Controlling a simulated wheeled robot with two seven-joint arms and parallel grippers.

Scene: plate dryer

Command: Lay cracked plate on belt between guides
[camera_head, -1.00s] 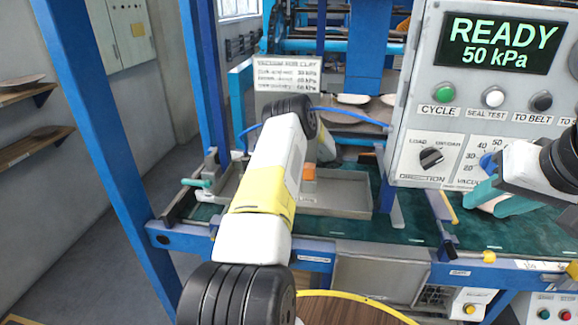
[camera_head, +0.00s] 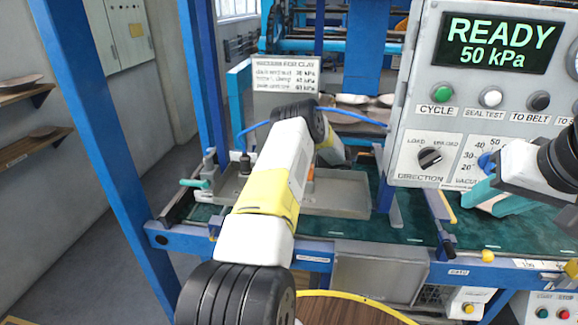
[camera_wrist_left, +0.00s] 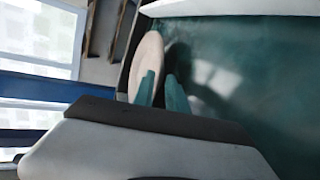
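A pale beige plate (camera_wrist_left: 147,58) shows tilted in the left wrist view. The two teal fingers of my left gripper (camera_wrist_left: 162,92) are at its lower edge, one over its near face and one at its other side; it looks gripped between them. A dark shadow falls on the green belt (camera_wrist_left: 225,65) beside it. No crack can be made out. In the head view my left forearm hides this gripper and plate. My right gripper (camera_head: 496,203) is at the right, low by the green belt (camera_head: 395,228), its teal fingers spread, with a beige surface showing between them.
A grey metal tray (camera_head: 345,203) lies behind my left forearm. The control panel (camera_head: 470,95) reads READY, 50 kPa. A rail with a yellow strip (camera_head: 443,210) crosses the belt. Plates lie on a shelf behind (camera_head: 352,99). A blue post (camera_head: 105,140) stands at left.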

